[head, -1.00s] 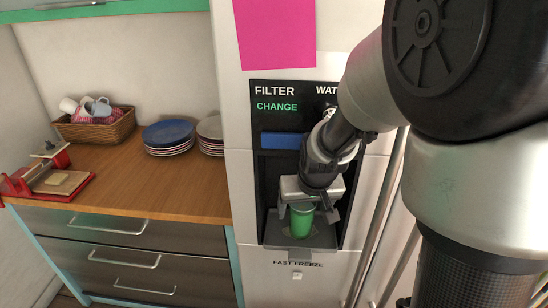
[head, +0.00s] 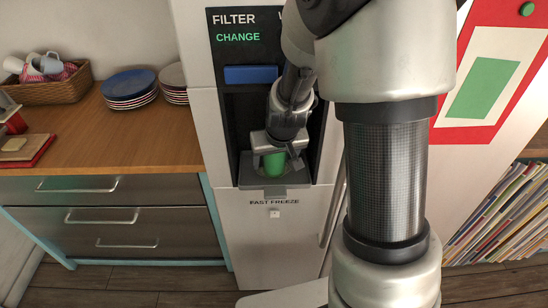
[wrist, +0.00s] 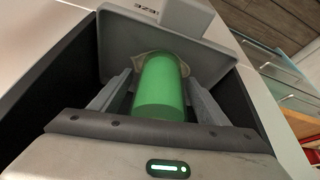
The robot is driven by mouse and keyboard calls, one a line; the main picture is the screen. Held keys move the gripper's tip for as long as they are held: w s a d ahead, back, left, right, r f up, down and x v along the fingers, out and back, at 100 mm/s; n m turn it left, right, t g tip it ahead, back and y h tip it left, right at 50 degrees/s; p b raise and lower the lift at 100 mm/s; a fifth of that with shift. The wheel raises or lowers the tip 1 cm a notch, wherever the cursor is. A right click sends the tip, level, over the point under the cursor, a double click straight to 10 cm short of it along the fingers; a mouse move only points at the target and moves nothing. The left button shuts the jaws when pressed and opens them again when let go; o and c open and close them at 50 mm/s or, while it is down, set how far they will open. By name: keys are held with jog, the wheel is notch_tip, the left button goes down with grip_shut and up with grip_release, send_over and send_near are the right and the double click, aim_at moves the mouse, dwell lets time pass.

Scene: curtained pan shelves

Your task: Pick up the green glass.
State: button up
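The green glass (head: 274,163) stands on the small tray (head: 262,182) of the fridge's dispenser recess. My gripper (head: 277,160) reaches into the recess from above, with its fingers on either side of the glass. In the wrist view the glass (wrist: 160,88) lies between the two fingers (wrist: 160,95). The fingers look spread, with narrow gaps beside the glass, so my gripper appears open around it. The top of the glass is partly hidden by the gripper in the head view.
The dark recess walls (wrist: 75,65) stand close around my gripper. A wooden counter (head: 80,145) at left holds stacked plates (head: 130,90) and a basket of cups (head: 45,92). A fridge handle (head: 333,215) runs down to the right. Books (head: 500,205) stand far right.

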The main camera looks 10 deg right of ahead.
jog(key=c, duration=1.4)
jog(key=shift+o, duration=0.2)
jog(key=shift+r, duration=0.1)
